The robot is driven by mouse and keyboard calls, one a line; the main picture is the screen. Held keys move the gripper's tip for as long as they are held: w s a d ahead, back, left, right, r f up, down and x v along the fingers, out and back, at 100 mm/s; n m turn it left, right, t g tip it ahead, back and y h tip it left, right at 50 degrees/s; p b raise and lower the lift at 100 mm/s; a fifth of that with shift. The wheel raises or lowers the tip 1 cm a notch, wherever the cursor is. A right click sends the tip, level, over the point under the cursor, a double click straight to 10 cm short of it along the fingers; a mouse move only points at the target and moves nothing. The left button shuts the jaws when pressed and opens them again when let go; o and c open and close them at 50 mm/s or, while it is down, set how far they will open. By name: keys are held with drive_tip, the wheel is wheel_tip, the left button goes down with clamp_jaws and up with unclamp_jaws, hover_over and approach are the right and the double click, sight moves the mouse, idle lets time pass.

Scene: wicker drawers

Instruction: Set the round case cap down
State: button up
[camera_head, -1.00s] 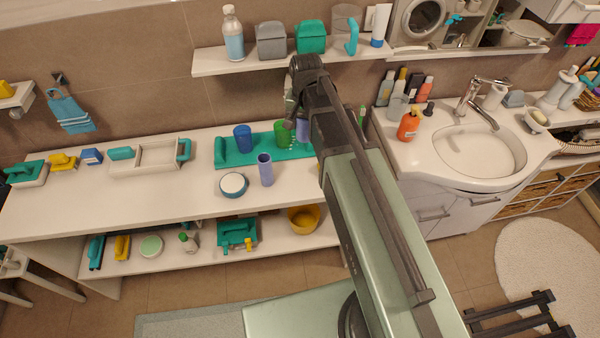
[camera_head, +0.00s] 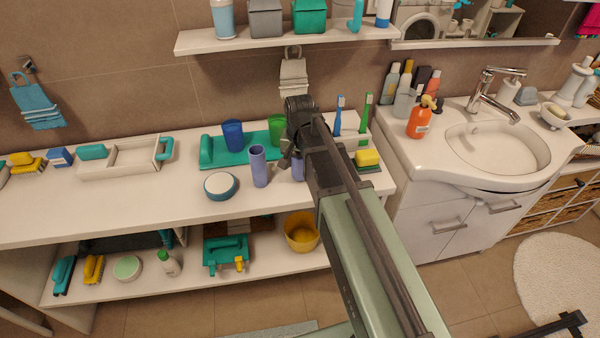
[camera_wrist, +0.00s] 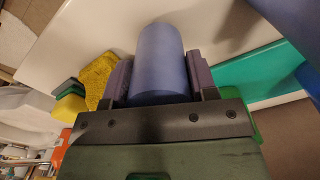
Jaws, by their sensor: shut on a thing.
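The round case cap, a purple-blue cylinder (camera_wrist: 160,60), sits between the two jaws of my gripper (camera_wrist: 160,78) in the wrist view. In the head view the cap (camera_head: 298,168) shows as a purple piece under my gripper (camera_head: 291,150), partly hidden by my arm. A matching purple open tube (camera_head: 259,166), likely the case body, stands upright on the white counter (camera_head: 100,212) just left of it. My gripper is shut on the cap, low over the counter. I cannot tell whether the cap touches the surface.
A teal tray (camera_head: 208,151) with a blue cup (camera_head: 232,135) and a green cup (camera_head: 277,128) lies behind. A round white-topped teal case (camera_head: 220,185) is left of the tube. A yellow sponge (camera_head: 367,157) lies right. The counter's front edge is close.

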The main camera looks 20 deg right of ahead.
drive_tip(key=shift+f, duration=0.65)
drive_tip(key=o, duration=0.5)
drive_tip(key=shift+c, duration=0.2)
drive_tip(key=o, duration=0.4)
drive_tip(key=shift+o, duration=0.2)
wheel_tip(320, 180, up, 13)
drive_tip(key=p, duration=1.2)
drive_tip(key=shift+f+p, duration=0.2)
drive_tip(key=shift+p, duration=0.15)
drive_tip(key=shift+s+f, duration=0.1)
drive_tip(key=shift+s, duration=0.1)
drive_tip(key=s+a+n, duration=0.1)
drive_tip(key=s+n, duration=0.4)
drive_tip(key=s, duration=0.8)
drive_tip(key=shift+a+n, duration=0.25)
drive_tip(key=shift+n, duration=0.05)
